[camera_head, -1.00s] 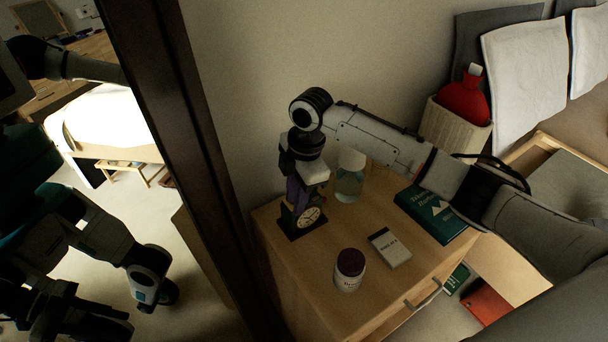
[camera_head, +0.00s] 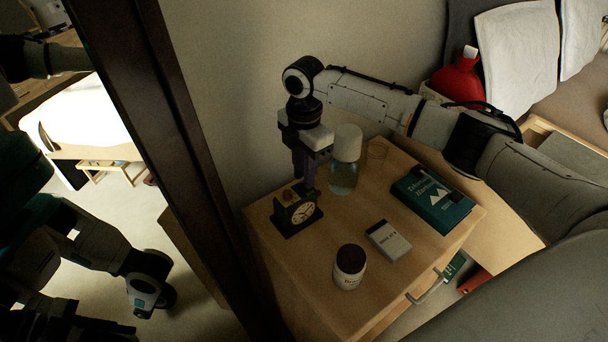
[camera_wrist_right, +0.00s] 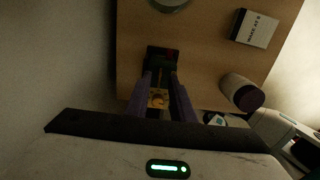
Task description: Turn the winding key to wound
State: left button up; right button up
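A small black clock (camera_head: 298,212) with a pale round face stands on the wooden nightstand's left part. A yellow-gold winding key (camera_head: 287,195) shows at its top left. My right gripper (camera_head: 309,188) points down close to the clock, its purple fingers just above and behind it. I cannot tell whether a finger touches the key. My left gripper is not directly seen; a robot's arms show beyond the dark frame.
A dark-lidded jar (camera_head: 349,267), a small white box (camera_head: 389,240) and a teal book (camera_head: 433,198) lie on the nightstand (camera_head: 315,285). A dark upright frame (camera_head: 190,160) borders it at left.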

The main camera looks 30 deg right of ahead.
pick_arm(q)
jog(key=shift+w+r, duration=0.15)
pick_arm(e)
jog(key=shift+f, duration=0.4)
pick_arm(q)
jog(key=shift+w, duration=0.2)
pick_arm(e)
grip_shut()
pick_arm(q)
jog(key=shift+a+r, duration=0.1)
jog(key=shift+r, duration=0.05)
pick_arm(e)
jog(key=shift+r, duration=0.1)
